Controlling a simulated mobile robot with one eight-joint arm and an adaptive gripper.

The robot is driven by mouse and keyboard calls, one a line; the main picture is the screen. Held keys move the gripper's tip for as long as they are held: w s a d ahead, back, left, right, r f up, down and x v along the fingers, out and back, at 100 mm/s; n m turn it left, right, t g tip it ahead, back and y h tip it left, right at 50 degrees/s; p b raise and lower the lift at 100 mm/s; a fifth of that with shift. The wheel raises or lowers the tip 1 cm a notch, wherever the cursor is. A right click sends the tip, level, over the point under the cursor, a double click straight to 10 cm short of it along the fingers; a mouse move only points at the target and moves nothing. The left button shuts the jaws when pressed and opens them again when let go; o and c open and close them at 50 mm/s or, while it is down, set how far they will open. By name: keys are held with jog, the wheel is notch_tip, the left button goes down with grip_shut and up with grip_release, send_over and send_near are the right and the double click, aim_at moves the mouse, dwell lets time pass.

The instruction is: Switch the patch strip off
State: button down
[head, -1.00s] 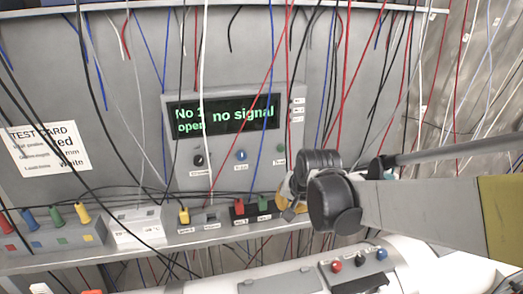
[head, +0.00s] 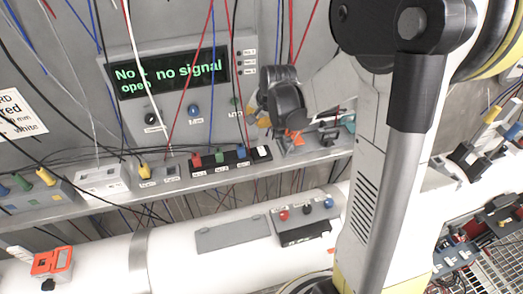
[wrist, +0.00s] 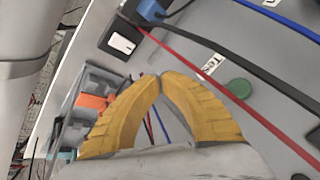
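The patch strip (head: 230,159) is a black bar on the shelf, with red, green and blue plugs and a white rocker switch (head: 262,153) at its right end. In the wrist view the white switch (wrist: 122,43) sits at the strip's end beside a blue plug (wrist: 150,11). I cannot tell which way the rocker is tilted. My gripper (wrist: 162,76) has its two yellow fingertips together with nothing between them. In the head view my gripper (head: 263,120) is above the switch end, apart from it, mostly hidden behind its dark wrist.
A red cable (wrist: 225,92) crosses close to the fingers. A grey holder with an orange item (head: 293,139) stands right of the strip.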

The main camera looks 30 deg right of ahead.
aim_at(259, 149)
jog(key=f+b, duration=0.1)
jog(key=f, duration=0.1)
jog(key=f+b, duration=0.2)
jog(key=f, duration=0.1)
jog(key=s+f+b, duration=0.1)
jog(key=f+b, duration=0.1)
jog(key=shift+f, duration=0.3)
jog(key=shift+s+f+b, duration=0.1)
jog(key=shift+f+b, duration=0.45)
jog(key=shift+b, duration=0.15)
jog(key=shift+f, duration=0.1)
dwell(0.5)
jog(key=shift+f+b, duration=0.35)
jog(key=shift+b, duration=0.2)
jog(key=shift+s+f, duration=0.1)
jog(key=shift+f, duration=0.05)
jog(key=shift+a, duration=0.1)
dwell(0.6)
jog(key=shift+w+r, duration=0.2)
jog(key=shift+r, duration=0.4)
